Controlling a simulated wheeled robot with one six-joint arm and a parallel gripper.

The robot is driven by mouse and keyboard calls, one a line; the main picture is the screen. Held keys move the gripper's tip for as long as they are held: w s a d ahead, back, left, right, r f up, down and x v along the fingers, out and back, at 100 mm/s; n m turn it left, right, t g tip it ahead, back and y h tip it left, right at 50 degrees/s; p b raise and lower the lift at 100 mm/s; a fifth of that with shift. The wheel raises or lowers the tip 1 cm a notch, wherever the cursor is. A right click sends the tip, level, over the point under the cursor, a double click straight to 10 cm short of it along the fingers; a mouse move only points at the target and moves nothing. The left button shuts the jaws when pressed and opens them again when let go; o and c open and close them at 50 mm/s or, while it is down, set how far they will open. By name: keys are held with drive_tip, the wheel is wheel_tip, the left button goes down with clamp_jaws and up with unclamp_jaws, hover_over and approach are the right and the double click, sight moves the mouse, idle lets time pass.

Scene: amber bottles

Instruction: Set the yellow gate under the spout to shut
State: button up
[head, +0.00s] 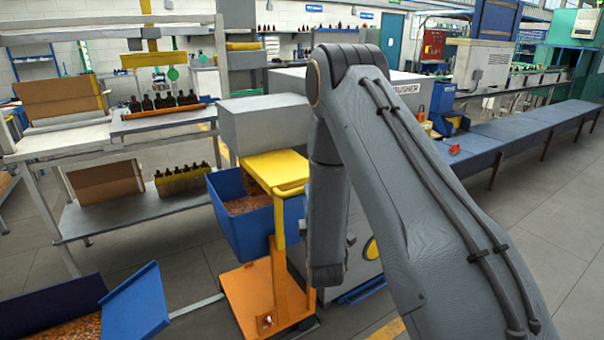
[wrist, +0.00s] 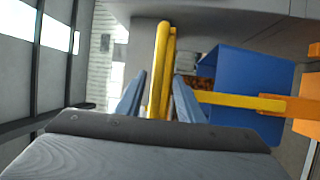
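The yellow gate (head: 277,168) shows in the head view as a flat plate with a rounded rail, on a yellow post above a blue bin (head: 238,225). In the wrist view the yellow gate (wrist: 160,65) appears nearly edge-on as a long bar. My gripper (wrist: 160,82) is open, its two blue fingers on either side of that bar. Narrow gaps seem to show beside the bar; contact is unclear. In the head view my arm covers the gripper and part of the area right of the gate. I cannot make out the spout clearly.
An orange wheeled base (head: 250,300) stands below the post. A grey box-shaped machine (head: 262,124) is behind the gate. Shelving with dark bottles (head: 165,100) stands at left, and a blue-covered conveyor (head: 510,140) at right. Open floor (head: 190,270) lies left of the base.

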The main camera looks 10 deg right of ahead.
sight(304, 180)
drive_tip(key=w+r+p, duration=0.1)
drive_tip(key=w+p, duration=0.1)
drive_tip(key=w, duration=0.6)
drive_tip(key=shift+d+r+p, duration=0.3)
drive_tip(key=shift+p, duration=0.05)
drive_tip(key=shift+r, duration=0.1)
clamp_jaws()
